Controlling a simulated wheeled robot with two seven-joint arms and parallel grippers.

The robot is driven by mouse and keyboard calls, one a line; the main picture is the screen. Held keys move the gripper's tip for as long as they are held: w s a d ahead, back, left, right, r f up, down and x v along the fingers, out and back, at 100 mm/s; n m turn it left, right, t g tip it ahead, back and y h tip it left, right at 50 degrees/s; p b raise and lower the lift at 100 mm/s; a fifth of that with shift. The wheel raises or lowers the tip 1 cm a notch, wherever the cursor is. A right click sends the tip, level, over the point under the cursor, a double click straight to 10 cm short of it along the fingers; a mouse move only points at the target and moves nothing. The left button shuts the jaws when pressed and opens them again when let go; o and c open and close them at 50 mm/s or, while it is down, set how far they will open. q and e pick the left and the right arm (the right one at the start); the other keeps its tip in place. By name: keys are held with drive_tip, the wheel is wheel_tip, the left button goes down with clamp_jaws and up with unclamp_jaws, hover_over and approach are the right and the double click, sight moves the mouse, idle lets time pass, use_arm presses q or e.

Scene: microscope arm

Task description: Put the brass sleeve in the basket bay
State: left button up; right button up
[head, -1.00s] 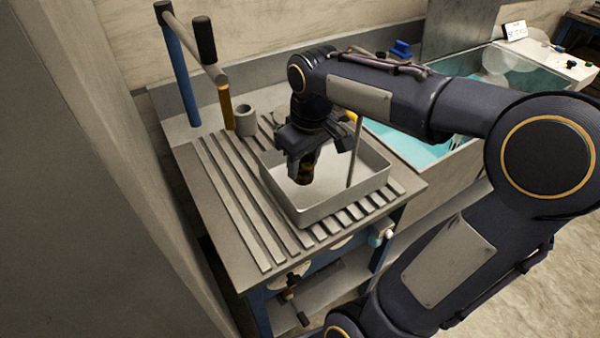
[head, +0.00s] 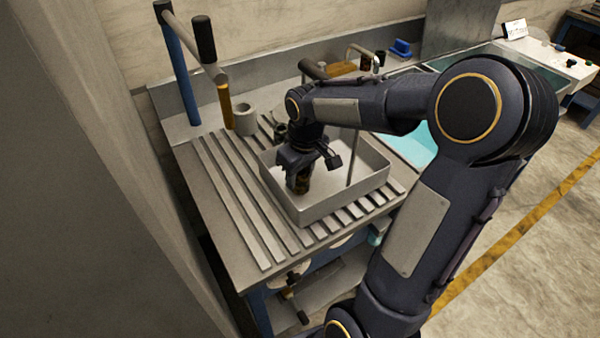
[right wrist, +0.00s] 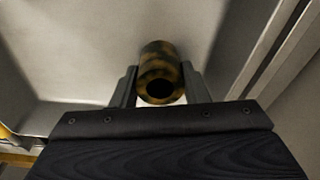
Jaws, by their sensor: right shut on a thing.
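The brass sleeve (right wrist: 160,72) is a short dark tube with mottled brass patches and an open bore. It sits between the two fingers of my right gripper (right wrist: 158,88) in the right wrist view, and the gripper is shut on it. In the head view the right gripper (head: 303,182) points down inside a pale square tray (head: 340,202) with the sleeve (head: 301,181) between its fingers. Whether the sleeve touches the tray floor I cannot tell. I cannot make out which part is the basket bay. My left gripper is not in view.
The tray stands on a slatted bench (head: 230,200). A thin upright rod (head: 352,158) stands close right of the gripper. A grey cup (head: 245,119) and a blue post with a crossbar (head: 180,70) are behind left. A teal-lined basin (head: 425,146) lies to the right.

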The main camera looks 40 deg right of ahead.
sight(302, 174)
drive_tip(key=shift+f, duration=0.2)
drive_tip(key=o, duration=1.2)
drive_tip(key=shift+r, duration=0.1)
drive_tip(key=r, duration=0.5)
drive_tip(key=s+r, duration=0.1)
drive_tip(key=r, duration=0.1)
drive_tip(key=shift+r, duration=0.15)
drive_tip(key=s+a, duration=0.2)
drive_tip(key=s+a+t+y, duration=0.1)
drive_tip(key=s+a, duration=0.1)
drive_tip(key=s, duration=0.1)
drive_tip(key=s+a+m+t, duration=0.1)
drive_tip(key=s+a, duration=0.1)
drive_tip(key=s, duration=0.1)
drive_tip(key=shift+s+a+r+y, duration=0.15)
drive_tip(key=shift+r+y, duration=0.15)
drive_tip(key=shift+r, duration=0.1)
drive_tip(key=s+a+f+m+t+y, duration=0.1)
drive_tip(key=s+a+f+t+y, duration=0.1)
drive_tip(key=s+a, duration=0.4)
drive_tip(key=shift+s+a+f+m, duration=0.3)
drive_tip(key=shift+s+f+m, duration=0.1)
drive_tip(key=shift+s+f, duration=0.3)
